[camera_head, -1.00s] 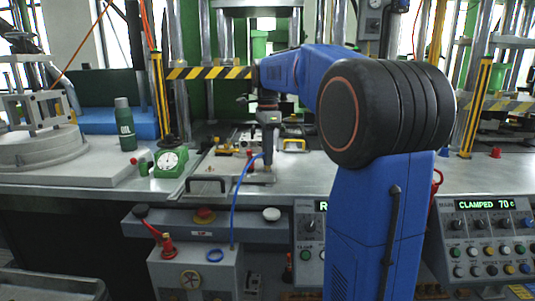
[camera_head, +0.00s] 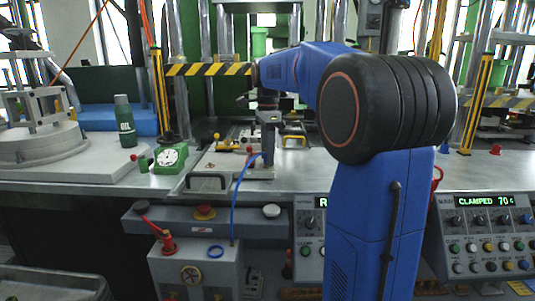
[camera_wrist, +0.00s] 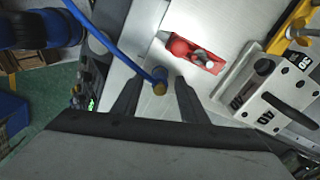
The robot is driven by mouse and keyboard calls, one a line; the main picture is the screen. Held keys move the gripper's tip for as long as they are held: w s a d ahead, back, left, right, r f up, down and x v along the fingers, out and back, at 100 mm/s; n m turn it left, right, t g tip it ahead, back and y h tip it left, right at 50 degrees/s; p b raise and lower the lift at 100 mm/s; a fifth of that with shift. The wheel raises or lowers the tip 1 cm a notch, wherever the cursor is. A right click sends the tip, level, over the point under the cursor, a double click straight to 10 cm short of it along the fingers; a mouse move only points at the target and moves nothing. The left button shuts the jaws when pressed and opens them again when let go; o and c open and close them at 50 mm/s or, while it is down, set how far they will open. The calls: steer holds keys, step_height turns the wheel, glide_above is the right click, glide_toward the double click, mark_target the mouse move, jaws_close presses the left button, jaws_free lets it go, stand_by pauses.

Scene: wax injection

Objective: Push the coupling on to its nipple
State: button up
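The coupling (camera_wrist: 159,80), a small blue and brass end on the blue hose (camera_wrist: 104,38), shows between my fingertips in the wrist view. My gripper (camera_wrist: 158,84) has its two dark fingers apart, with a visible gap on each side of the coupling. In the head view my gripper (camera_head: 266,165) points down over the plate, and its fingertips are too small to make out.
A red block (camera_wrist: 196,54) with a pale cylinder lies between the coupling and the grey block. A yellow handle (camera_wrist: 292,28) is at the upper right. In the head view, a green dial gauge (camera_head: 170,158) and an oil bottle (camera_head: 124,120) stand left of the plate.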

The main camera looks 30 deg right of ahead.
step_height(320, 180, up, 17)
steer(key=shift+r, duration=0.2)
stand_by(0.5)
steer(key=shift+a, duration=0.1)
